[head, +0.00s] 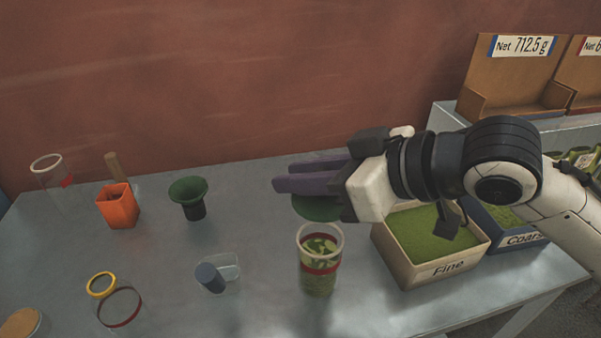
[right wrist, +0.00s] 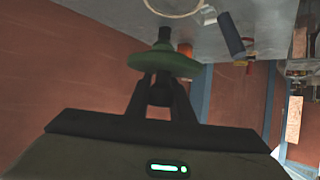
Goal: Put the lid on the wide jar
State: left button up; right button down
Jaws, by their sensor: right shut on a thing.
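The wide jar (head: 318,283) is clear, with a red band and green contents, and stands upright with its mouth open at the front middle of the table. My right gripper (head: 312,177) is shut on a green round lid (head: 318,209). The lid is just above and behind the jar's rim in the head view, apart from it. The right wrist view shows the lid (right wrist: 165,66) as a green disc with a knob, at the ends of the dark fingers (right wrist: 160,88). A pale rim shows at the top there. My left gripper is not in view.
The box marked Fine (head: 432,265) stands close right of the jar, with a blue box (head: 510,238) beyond. A clear scoop (head: 217,277) lies left of the jar. A green funnel (head: 188,194), an orange cup (head: 118,207) and a clear jar (head: 52,178) stand farther left.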

jog(key=shift+r, duration=0.1)
jog(key=shift+f+b, duration=1)
jog(key=shift+f, duration=1.45)
jog(key=shift+f+b, duration=0.3)
jog(key=shift+f, duration=0.7)
jog(key=shift+p, duration=0.5)
jog(key=shift+f, duration=0.5)
jog(key=c, duration=1.5)
grip_release()
